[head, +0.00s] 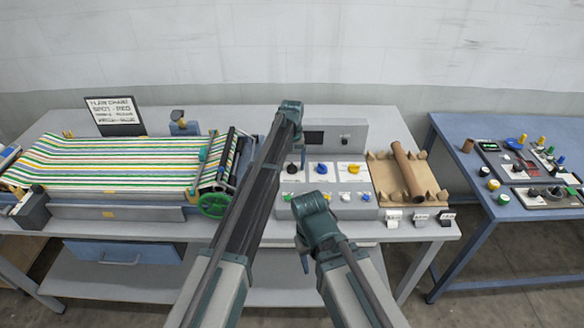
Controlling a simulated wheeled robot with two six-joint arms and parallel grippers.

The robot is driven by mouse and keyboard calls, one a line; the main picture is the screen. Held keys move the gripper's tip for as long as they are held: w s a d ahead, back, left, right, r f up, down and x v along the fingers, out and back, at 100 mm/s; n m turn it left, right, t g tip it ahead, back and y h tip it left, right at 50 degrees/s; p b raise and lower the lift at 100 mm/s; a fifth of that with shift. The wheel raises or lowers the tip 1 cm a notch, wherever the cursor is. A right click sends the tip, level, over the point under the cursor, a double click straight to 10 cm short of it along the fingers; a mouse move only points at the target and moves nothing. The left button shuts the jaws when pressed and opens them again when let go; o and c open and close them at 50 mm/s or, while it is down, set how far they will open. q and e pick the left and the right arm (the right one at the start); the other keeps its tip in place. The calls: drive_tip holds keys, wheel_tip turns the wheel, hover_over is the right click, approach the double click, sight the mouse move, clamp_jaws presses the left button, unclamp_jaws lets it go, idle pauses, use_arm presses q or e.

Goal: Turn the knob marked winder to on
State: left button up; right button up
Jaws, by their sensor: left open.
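The control panel has a row of three knobs on white plates: a black knob (292,168), a blue knob (322,168) and a yellow knob (354,169). The lettering on the plates is too small to read, so I cannot tell which is marked winder. My left arm reaches up across the panel's left side. My left gripper (303,157) hangs near the black and blue knobs, open and seemingly empty, apart from them as far as I can see. My right arm is folded in front of the panel; a small dark tip (304,263) shows below it, its jaws unclear.
A press with a striped web (110,163) and green handwheel (213,205) stands left of the panel. A brown roll (407,170) lies in a wooden cradle at right. Small buttons (345,197) line the panel's front. A blue table (470,150) holds more controls.

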use_arm(q)
clamp_jaws()
idle(0.3)
drive_tip(key=shift+m, duration=0.3)
drive_tip(key=m, duration=0.5)
drive_tip(key=shift+m, duration=0.4)
drive_tip(key=m, duration=0.5)
drive_tip(key=shift+m, duration=0.4)
